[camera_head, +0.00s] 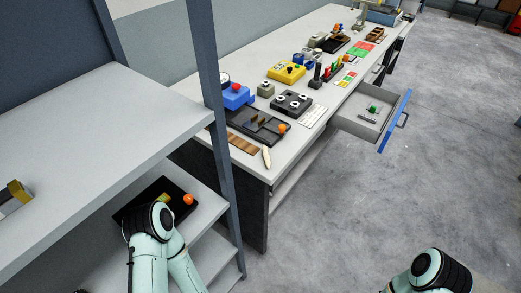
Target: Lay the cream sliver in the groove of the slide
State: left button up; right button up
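A small cream, pointed piece (266,157), which looks like the cream sliver, lies at the near end of the long bench, by its front edge. A second dark plate (130,213) with an orange knob lies on the shelf at lower left, partly hidden by my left arm. Which of the two is the slide, and where its groove is, I cannot tell. Only links of my left and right arms show, at the bottom; neither gripper's fingers are visible.
A shelf rack upright (208,100) stands between my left arm and the bench (190,90). A drawer (347,123) with a blue front juts out from the bench. A brown slatted piece (242,144) lies near the sliver. The floor (350,215) at right is clear.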

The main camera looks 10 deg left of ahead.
aim_at(260, 119)
jog(key=i+l+u, duration=0.1)
jog(key=u, duration=0.3)
jog(key=l+u, duration=0.2)
jog(key=u, duration=0.15)
jog(key=i+l+u, duration=0.1)
jog(key=u, duration=0.3)
jog(key=l+u, duration=0.4)
jog(key=l, duration=0.7)
jog(key=k, duration=0.05)
